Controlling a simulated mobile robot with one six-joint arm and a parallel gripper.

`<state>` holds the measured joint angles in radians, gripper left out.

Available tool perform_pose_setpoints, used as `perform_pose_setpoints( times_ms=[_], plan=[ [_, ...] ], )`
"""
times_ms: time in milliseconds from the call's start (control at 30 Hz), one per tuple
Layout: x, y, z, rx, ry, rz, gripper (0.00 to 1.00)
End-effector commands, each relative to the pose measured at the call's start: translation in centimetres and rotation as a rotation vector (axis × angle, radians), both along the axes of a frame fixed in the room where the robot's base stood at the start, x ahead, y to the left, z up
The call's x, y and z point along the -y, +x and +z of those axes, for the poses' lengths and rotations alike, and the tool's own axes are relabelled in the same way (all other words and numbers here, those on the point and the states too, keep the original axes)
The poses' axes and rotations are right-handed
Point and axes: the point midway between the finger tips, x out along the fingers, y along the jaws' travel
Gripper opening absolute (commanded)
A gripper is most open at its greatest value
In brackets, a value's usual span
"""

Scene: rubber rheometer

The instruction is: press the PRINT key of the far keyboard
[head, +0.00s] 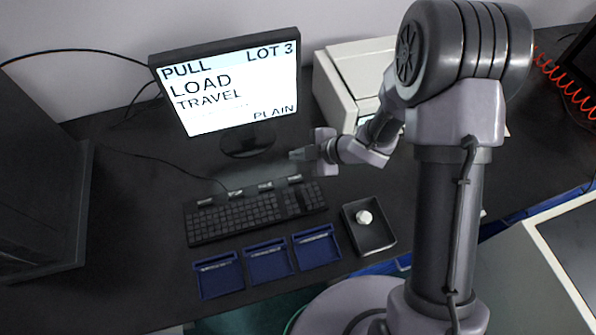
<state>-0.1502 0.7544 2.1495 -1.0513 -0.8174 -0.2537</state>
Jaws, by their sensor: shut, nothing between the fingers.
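A black keyboard (250,212) lies on the dark bench in front of the monitor. Several small raised pieces with pale tops stand along its back edge, the rightmost (295,179) nearest my gripper; their lettering is too small to read, so I cannot tell which is PRINT. No other keyboard is clearly in view. My gripper (293,155) is shut and empty. It appears behind and above the keyboard's right back corner, pointing left, in front of the monitor's stand. I see no contact with the keyboard.
A monitor (235,85) reading PULL, LOT 3, LOAD, TRAVEL, PLAIN stands behind. A pale machine (340,85) is partly hidden by my arm. Three blue trays (268,259) and a black tray (380,243) holding a white knob (364,217) lie in front. A dark cabinet (40,180) stands left.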

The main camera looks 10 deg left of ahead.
Motion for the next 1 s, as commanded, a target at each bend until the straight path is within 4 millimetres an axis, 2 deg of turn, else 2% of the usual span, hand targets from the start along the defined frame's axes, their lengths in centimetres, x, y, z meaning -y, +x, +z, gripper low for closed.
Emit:
perform_pose_setpoints(
  times_ms=[200, 367, 800, 1000],
  plan=[
    [0.0, 0.0, -0.1, 0.0, -0.001, -0.003, 0.0],
    [0.1, 0.1, -1.0, -0.001, -0.001, -0.004, 0.0],
    [0.1, 0.1, -7.2, 0.0, -0.001, -0.005, 0.0],
    [0.1, 0.1, -8.9, 0.0, -0.001, -0.006, 0.0]
  ],
)
